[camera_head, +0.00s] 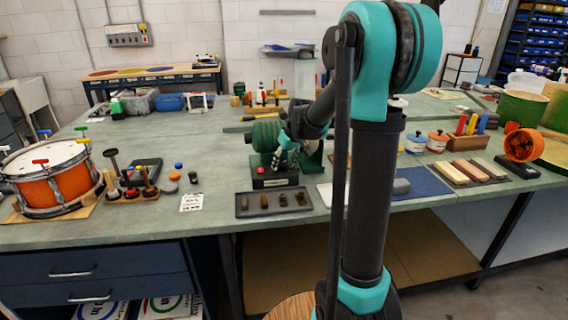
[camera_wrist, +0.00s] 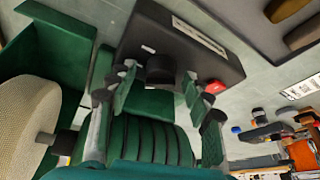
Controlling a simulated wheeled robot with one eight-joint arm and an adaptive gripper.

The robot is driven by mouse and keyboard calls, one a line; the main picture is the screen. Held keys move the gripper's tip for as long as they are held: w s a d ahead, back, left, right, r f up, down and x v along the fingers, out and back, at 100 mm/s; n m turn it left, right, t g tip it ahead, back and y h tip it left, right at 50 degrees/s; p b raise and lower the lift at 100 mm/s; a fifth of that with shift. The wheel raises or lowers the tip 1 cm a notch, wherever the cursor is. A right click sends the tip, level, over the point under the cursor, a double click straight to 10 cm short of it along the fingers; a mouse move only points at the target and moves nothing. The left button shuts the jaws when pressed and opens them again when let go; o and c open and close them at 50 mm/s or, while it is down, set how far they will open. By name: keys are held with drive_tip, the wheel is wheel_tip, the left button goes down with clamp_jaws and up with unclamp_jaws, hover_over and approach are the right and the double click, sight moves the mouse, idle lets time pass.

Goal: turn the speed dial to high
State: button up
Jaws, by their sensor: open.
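A black control box (camera_head: 274,178) stands at the front of a green motor machine (camera_head: 266,135) on the bench. In the wrist view the box (camera_wrist: 190,48) carries a round black dial (camera_wrist: 160,67), a pale label strip and a red button (camera_wrist: 215,87). My gripper (camera_wrist: 158,77) is open, with one fingertip on each side of the dial. I cannot tell whether either finger touches it. In the head view my gripper (camera_head: 284,157) is just above and behind the box, partly hidden by my arm. The dial's pointer and setting cannot be read.
A dark tray (camera_head: 273,202) with several small blocks lies in front of the box. An orange drum (camera_head: 52,180) stands at the left. A blue mat (camera_head: 424,183) and a wooden block set (camera_head: 466,172) lie at the right.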

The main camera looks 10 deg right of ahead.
drive_tip(key=shift+c, duration=0.6)
drive_tip(key=c, duration=1)
drive_tip(key=shift+a+m, duration=0.1)
drive_tip(key=shift+m, duration=0.3)
drive_tip(key=m+h, duration=0.2)
drive_tip(key=m, duration=0.2)
drive_tip(key=shift+a+m, duration=0.15)
drive_tip(key=shift+m, duration=0.25)
drive_tip(key=m+h, duration=0.2)
drive_tip(key=m, duration=0.3)
drive_tip(key=shift+a+m, duration=0.1)
drive_tip(key=shift+m, duration=0.2)
